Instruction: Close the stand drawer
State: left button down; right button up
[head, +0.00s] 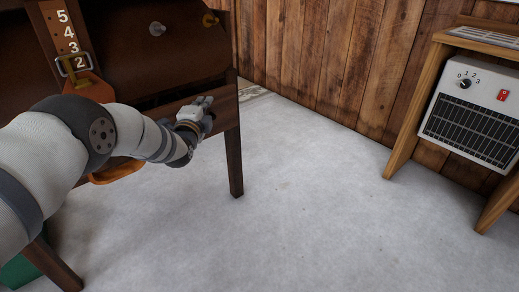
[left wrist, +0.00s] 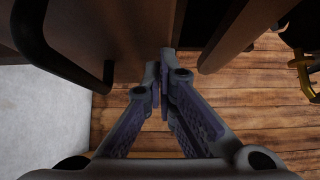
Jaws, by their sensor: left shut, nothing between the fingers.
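The brown wooden stand (head: 234,150) is at the left of the head view. Its drawer front (head: 168,106) is a brown panel below a dark gap, partly hidden behind my left arm. In the left wrist view, the drawer front (left wrist: 115,35) fills the upper middle, with a dark bar handle (left wrist: 58,62) to its left. A gap separates this panel from another brown panel to the right, so the drawer looks partly open. My left gripper (head: 206,104) is shut and empty at the drawer's right part. Its fingertips (left wrist: 166,58) are close to the panel's edge; contact is unclear. My right gripper is out of view.
A numbered strap (head: 66,35) with a buckle hangs over the stand, and an orange-brown loop (head: 117,172) hangs behind my arm. A heater (head: 474,108) sits in a wooden shelf (head: 418,95) at the right. The grey floor (head: 310,200) between is clear, with a plank wall (head: 335,60) behind.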

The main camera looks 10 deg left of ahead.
pick_arm(q)
jog(key=shift+w+a+b, duration=0.65)
jog(key=shift+w+a, duration=0.1)
jog(key=shift+a, duration=0.2)
